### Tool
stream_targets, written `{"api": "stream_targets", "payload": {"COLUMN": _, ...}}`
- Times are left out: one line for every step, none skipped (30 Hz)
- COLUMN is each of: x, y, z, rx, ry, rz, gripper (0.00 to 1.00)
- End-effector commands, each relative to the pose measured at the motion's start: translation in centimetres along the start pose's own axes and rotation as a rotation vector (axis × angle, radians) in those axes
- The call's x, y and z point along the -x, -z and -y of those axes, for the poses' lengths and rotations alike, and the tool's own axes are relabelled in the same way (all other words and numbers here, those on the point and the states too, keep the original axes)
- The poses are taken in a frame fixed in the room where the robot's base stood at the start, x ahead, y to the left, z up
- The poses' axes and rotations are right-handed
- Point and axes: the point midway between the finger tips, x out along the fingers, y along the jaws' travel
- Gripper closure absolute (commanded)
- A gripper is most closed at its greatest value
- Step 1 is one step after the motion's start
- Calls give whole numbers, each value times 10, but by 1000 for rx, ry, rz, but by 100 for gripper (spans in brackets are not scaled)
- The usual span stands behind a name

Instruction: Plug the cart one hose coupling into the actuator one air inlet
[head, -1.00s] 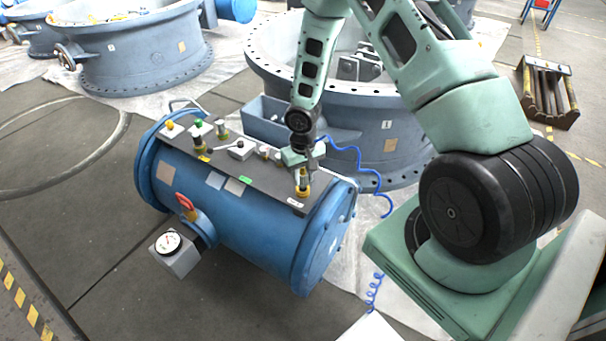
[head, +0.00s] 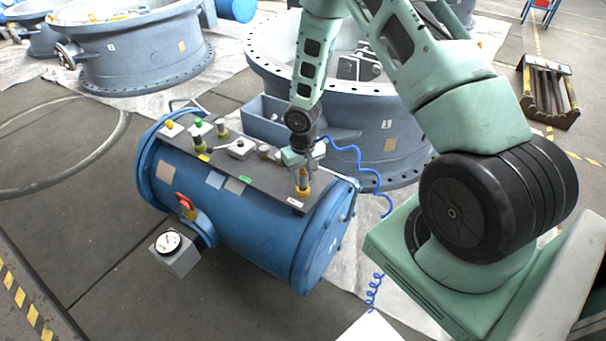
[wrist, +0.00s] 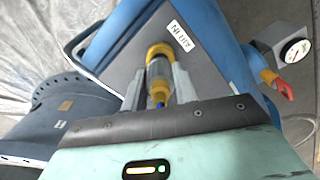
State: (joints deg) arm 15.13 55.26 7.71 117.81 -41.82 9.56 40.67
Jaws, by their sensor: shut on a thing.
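The hose coupling (wrist: 158,75), a pale metallic cylinder with a blue end, is between my gripper's two fingers (wrist: 158,88) in the wrist view. My gripper is shut on it. Its far end meets a yellow-collared fitting (wrist: 159,52) on a dark plate. I cannot tell how deep the coupling sits. In the head view my gripper (head: 302,168) is over this yellow fitting (head: 303,190), at the right end of the plate on a blue tank (head: 245,215). A blue coiled hose (head: 352,150) runs from beside my gripper to the right and down.
Other fittings and small boxes (head: 240,149) stand along the plate. A gauge box (head: 172,250) and red handle (head: 183,200) stick out in front. A large grey-blue valve body marked 1 (head: 405,145) stands close behind.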

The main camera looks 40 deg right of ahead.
Motion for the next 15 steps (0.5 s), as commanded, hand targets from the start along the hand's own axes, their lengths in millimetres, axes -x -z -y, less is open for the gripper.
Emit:
{"api": "stream_targets", "payload": {"x": 0, "y": 0, "z": 0, "rx": 0, "ry": 1, "rz": -1, "gripper": 92}}
{"api": "stream_targets", "payload": {"x": 0, "y": 0, "z": 0, "rx": 0, "ry": 1, "rz": -1, "gripper": 92}}
{"api": "stream_targets", "payload": {"x": 0, "y": 0, "z": 0, "rx": 0, "ry": 1, "rz": -1, "gripper": 92}}
{"api": "stream_targets", "payload": {"x": 0, "y": 0, "z": 0, "rx": 0, "ry": 1, "rz": -1, "gripper": 92}}
{"api": "stream_targets", "payload": {"x": 0, "y": 0, "z": 0, "rx": 0, "ry": 1, "rz": -1, "gripper": 92}}
{"api": "stream_targets", "payload": {"x": 0, "y": 0, "z": 0, "rx": 0, "ry": 1, "rz": -1, "gripper": 92}}
{"api": "stream_targets", "payload": {"x": -1, "y": 0, "z": 0, "rx": 0, "ry": 1, "rz": -1, "gripper": 92}}
{"api": "stream_targets", "payload": {"x": -2, "y": 0, "z": 0, "rx": 0, "ry": 1, "rz": -1, "gripper": 92}}
{"api": "stream_targets", "payload": {"x": -2, "y": 0, "z": 0, "rx": 0, "ry": 1, "rz": -1, "gripper": 92}}
{"api": "stream_targets", "payload": {"x": -3, "y": 0, "z": 0, "rx": 0, "ry": 1, "rz": -1, "gripper": 92}}
{"api": "stream_targets", "payload": {"x": -4, "y": 0, "z": 0, "rx": 0, "ry": 1, "rz": -1, "gripper": 92}}
{"api": "stream_targets", "payload": {"x": -5, "y": 0, "z": 1, "rx": -1, "ry": 1, "rz": -1, "gripper": 92}}
{"api": "stream_targets", "payload": {"x": -6, "y": 0, "z": 1, "rx": -1, "ry": 1, "rz": -1, "gripper": 92}}
{"api": "stream_targets", "payload": {"x": -6, "y": 0, "z": 1, "rx": -1, "ry": 1, "rz": -1, "gripper": 92}}
{"api": "stream_targets", "payload": {"x": -7, "y": 0, "z": 1, "rx": 0, "ry": 1, "rz": -1, "gripper": 92}}
